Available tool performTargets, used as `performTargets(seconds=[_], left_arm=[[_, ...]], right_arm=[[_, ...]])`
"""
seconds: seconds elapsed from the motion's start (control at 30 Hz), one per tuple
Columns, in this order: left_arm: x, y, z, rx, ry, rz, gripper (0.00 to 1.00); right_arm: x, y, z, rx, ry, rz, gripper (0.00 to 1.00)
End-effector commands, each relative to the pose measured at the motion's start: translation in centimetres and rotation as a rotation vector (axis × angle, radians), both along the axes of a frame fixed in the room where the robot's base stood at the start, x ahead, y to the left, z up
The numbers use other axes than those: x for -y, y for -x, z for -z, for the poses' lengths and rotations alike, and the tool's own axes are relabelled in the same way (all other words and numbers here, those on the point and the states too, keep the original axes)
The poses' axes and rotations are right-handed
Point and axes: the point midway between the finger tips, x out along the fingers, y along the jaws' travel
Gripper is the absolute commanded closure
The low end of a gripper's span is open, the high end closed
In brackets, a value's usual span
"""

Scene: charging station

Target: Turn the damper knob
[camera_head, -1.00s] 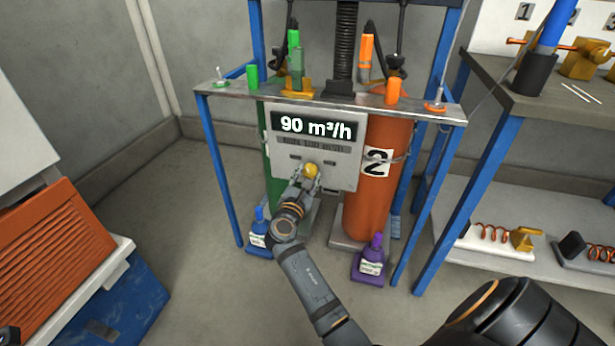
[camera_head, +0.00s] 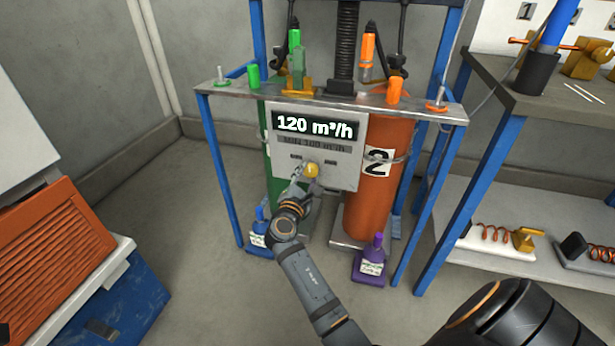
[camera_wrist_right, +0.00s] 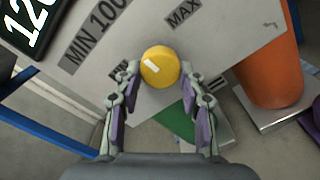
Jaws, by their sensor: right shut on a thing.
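The yellow damper knob (camera_head: 312,170) sits on the lower part of a grey panel (camera_head: 345,178) under the station's metal shelf. The panel's display (camera_head: 314,126) reads 120 m³/h. My right gripper (camera_head: 308,178) reaches the knob from below and is shut on it. In the right wrist view the knob (camera_wrist_right: 160,66) is yellow with a white mark, and the gripper's fingers (camera_wrist_right: 160,80) are on either side of it. The wrist view shows labels reading MIN 100 and MAX on the panel, tilted in the picture. My left gripper is not in view.
A green cylinder (camera_head: 284,200) and an orange cylinder (camera_head: 368,205) stand behind the panel. A blue bottle (camera_head: 259,232) and a purple bottle (camera_head: 372,262) stand on the floor on either side of my arm. A workbench (camera_head: 560,100) stands to the right, orange louvred thing (camera_head: 50,265) to the left.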

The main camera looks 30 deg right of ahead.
Motion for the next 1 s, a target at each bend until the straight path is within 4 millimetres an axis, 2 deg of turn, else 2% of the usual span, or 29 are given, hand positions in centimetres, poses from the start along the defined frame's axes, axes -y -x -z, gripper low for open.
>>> performTargets(seconds=[0.1,0.13,0.27,0.63,0.77,1.0], left_arm=[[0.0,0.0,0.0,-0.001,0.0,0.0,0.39],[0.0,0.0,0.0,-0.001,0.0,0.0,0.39],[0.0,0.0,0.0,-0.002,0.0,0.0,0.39],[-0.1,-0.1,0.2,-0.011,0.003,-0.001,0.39],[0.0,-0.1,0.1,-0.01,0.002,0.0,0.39],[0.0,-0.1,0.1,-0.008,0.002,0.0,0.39]], right_arm=[[0.0,0.0,0.1,-0.002,-0.001,0.001,0.92],[0.0,0.0,0.1,-0.002,-0.001,0.001,0.56],[0.0,0.0,0.1,-0.002,0.0,0.0,0.39],[0.0,0.0,-0.5,0.0,0.001,0.001,0.37],[0.0,0.0,-2.8,0.004,0.0,0.0,0.37],[0.0,0.0,-8.1,0.005,0.0,-0.002,0.37]])
